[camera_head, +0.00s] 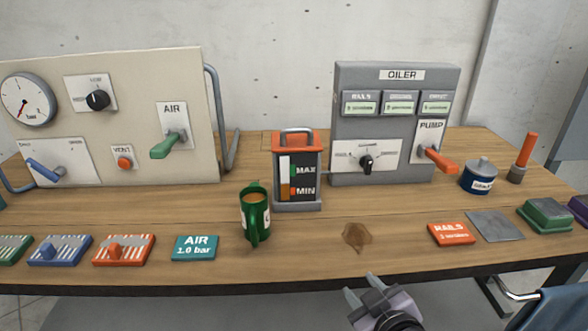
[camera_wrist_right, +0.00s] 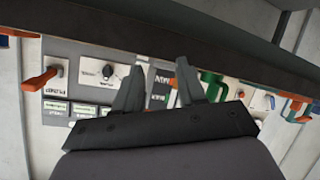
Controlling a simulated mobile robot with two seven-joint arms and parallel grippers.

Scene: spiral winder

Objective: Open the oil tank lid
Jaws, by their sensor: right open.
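My left gripper is not in view.
A green mug (camera_head: 256,218) stands in front of the tank, to its left. A brown stain (camera_head: 357,237) marks the otherwise clear table between the mug and the rails card (camera_head: 451,234).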

